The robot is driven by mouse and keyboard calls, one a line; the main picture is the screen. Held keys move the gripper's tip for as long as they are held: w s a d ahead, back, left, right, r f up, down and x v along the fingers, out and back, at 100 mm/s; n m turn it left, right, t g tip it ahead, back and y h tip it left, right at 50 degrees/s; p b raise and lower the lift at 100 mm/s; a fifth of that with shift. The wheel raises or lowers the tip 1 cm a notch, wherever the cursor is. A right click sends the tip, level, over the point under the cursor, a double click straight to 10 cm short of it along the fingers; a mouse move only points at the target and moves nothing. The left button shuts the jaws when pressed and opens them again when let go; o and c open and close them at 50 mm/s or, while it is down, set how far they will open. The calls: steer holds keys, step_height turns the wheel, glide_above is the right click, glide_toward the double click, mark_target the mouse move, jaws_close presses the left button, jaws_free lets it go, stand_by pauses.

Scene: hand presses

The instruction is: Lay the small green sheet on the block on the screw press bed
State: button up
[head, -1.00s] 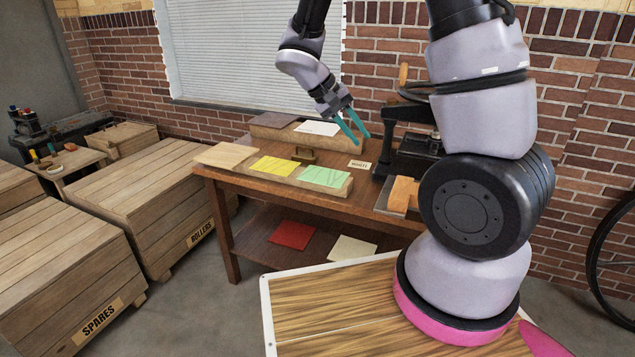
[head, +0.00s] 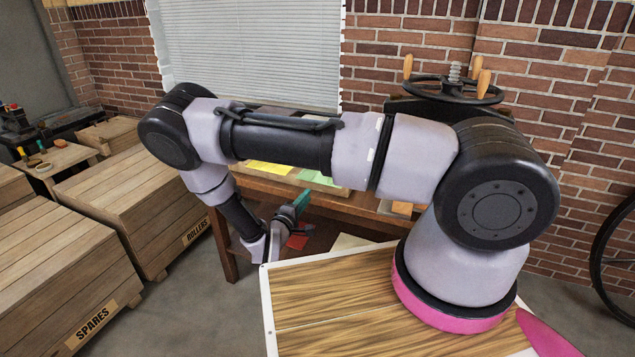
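A light green sheet (head: 318,180) lies on the wooden table's front edge area, partly hidden by my arm. The screw press (head: 452,88) stands at the right, showing its dark handwheel, wooden handles and threaded screw. Its bed is mostly hidden behind my arm. An orange-brown block (head: 402,208) shows just below the arm, near the press. My gripper (head: 302,202) is low, in front of the table and left of the block, with teal fingers seen nearly edge-on. Whether they are open is unclear, and I see no sheet in them.
A yellow sheet (head: 268,168) lies left of the green one. A red sheet (head: 297,241) and a cream sheet (head: 348,242) lie on the lower shelf. Wooden crates (head: 130,205) stand at the left. My arm hides much of the tabletop.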

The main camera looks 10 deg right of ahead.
steer(key=shift+f+x, duration=0.15)
steer(key=shift+x, duration=2.35)
steer(key=shift+f+x, duration=0.15)
steer(key=shift+x, duration=2.35)
steer(key=shift+w+a, duration=0.1)
steer(key=shift+a, duration=0.05)
jaws_close()
steer(key=shift+r, duration=1.5)
steer(key=shift+a, duration=0.1)
